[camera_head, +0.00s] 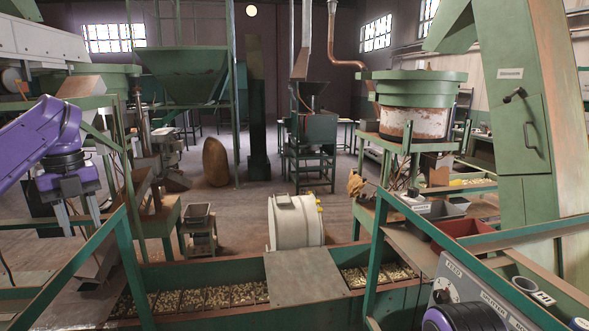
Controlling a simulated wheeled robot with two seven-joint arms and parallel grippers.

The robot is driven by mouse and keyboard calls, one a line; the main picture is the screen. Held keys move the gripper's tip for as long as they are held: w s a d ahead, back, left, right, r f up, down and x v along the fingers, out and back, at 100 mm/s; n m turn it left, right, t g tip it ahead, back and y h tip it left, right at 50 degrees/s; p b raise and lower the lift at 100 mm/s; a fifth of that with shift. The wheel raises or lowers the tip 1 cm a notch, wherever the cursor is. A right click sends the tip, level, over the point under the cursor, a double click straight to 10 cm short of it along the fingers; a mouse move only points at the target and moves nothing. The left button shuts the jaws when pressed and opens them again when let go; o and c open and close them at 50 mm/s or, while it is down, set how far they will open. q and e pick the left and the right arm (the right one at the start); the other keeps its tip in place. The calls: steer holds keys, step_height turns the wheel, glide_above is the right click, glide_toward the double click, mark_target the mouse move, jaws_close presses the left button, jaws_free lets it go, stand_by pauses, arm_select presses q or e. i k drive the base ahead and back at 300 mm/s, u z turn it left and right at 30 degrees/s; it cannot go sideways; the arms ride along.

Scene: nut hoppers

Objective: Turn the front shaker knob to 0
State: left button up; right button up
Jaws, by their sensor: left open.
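My left gripper (78,214) hangs at the left, pointing down, with its two fingers apart and nothing between them. It is far from the control panels on the right. A purple and black part of my right arm covers the box's lower edge. My right gripper does not show.
A green-edged trough (205,318) of nuts with a flat cover plate (306,277) runs across the front. Green rails (378,250) stand between it and the control box. A white drum (296,222) lies behind. Grey and red bins (462,228) sit at the right.

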mark_target(414, 193)
steer(key=i, duration=1.65)
steer(key=z, duration=2.65)
